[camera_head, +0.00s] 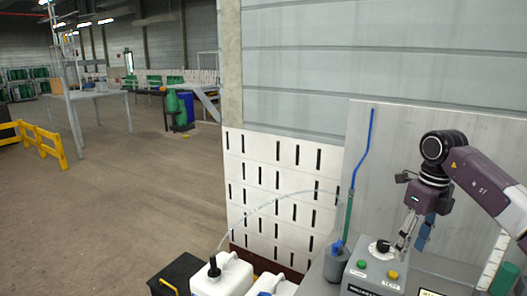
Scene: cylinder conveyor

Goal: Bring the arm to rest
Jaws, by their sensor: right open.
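My right arm comes in from the right edge, and its gripper (403,243) points down over a grey control box (361,280). The gripper is open, and I see nothing held in it. The box carries a black knob (383,246), a green button (362,264) and a yellow button (393,275). The fingertips are close to the knob; I cannot tell whether they touch it. My left gripper is not in view.
A grey pot (337,266) with a blue-green hose stands left of the box. White canisters (236,277) and a black case (178,275) are at the lower middle. A grey panel (385,140) rises behind. Open floor (130,200) lies to the left.

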